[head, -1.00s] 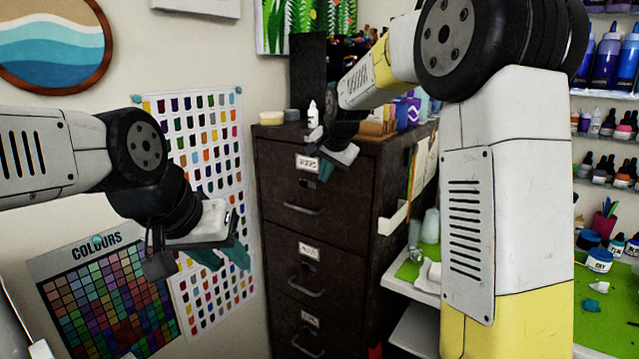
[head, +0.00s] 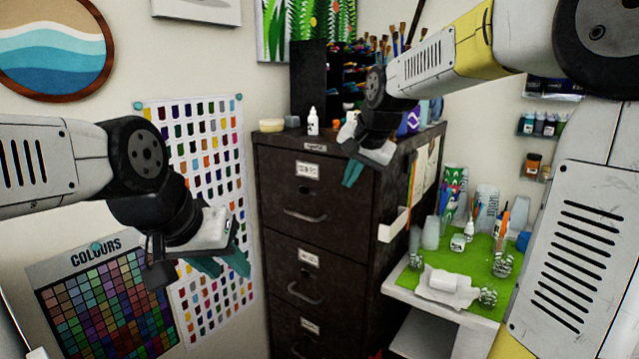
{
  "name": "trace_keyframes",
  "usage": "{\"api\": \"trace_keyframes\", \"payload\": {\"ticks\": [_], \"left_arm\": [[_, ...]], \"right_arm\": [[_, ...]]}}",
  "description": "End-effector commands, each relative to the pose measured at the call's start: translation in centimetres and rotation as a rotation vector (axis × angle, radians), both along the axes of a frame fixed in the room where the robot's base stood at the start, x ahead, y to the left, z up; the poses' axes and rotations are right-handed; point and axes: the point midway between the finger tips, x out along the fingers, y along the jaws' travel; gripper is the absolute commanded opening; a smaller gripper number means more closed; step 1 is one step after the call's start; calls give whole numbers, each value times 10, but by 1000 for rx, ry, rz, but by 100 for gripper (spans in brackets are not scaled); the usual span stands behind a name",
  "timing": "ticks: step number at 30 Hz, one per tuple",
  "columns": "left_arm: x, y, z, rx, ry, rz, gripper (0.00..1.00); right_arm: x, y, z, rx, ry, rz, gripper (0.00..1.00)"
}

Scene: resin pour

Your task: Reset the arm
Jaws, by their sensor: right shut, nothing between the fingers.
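My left gripper (head: 232,272) hangs at the left, in front of the wall charts. Its two teal fingers show apart, with nothing between them. My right gripper (head: 352,174) is shut and empty. It points down in front of the upper part of the dark filing cabinet (head: 318,236), near its top edge. My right arm (head: 440,66) comes in from the right, and its large links cover part of the shelves there.
A white dropper bottle (head: 313,122) and small round containers stand on the cabinet. A colour chart (head: 100,300) hangs at lower left.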

Motion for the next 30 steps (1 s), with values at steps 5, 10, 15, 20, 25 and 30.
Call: {"api": "trace_keyframes", "payload": {"ticks": [5,10,15,20,25,30], "left_arm": [[0,0,0,0,0,0,36],[0,0,0,0,0,0,36],[0,0,0,0,0,0,36],[0,0,0,0,0,0,36],[0,0,0,0,0,0,36],[0,0,0,0,0,0,36]], "right_arm": [[-99,-42,-4,-51,-14,136,0],[-183,-59,-25,-145,-38,266,0],[-235,-65,-48,-227,-50,349,0],[-252,-66,-59,-262,-51,382,0],[-253,-66,-59,-264,-51,386,0],[-253,-66,-59,-263,-51,385,0]]}}
